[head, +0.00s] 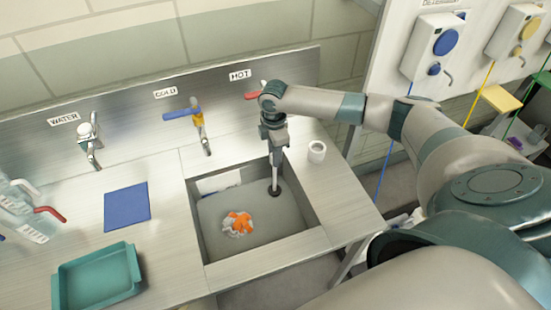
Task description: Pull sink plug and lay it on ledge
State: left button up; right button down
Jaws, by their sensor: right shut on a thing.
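The steel sink (216,236) is set into the counter, with its grey basin floor in view. A small dark round plug (275,192) with a thin upright stem is at the right side of the basin. My right gripper (275,166) comes down over the basin's back right part and is shut on the plug by its stem. I cannot tell whether the plug sits in the drain or is a little above it. The steel ledge (338,195) runs to the right of the basin. My left gripper is not in view.
An orange and white cloth-like item (239,223) lies in the basin. A white cup (317,151) stands on the right ledge. Taps stand behind the sink. A blue mat (127,207), a teal tray (97,279) and bottles (22,212) are at left.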

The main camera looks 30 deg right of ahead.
jog(key=shift+r, duration=0.7)
jog(key=shift+r, duration=2)
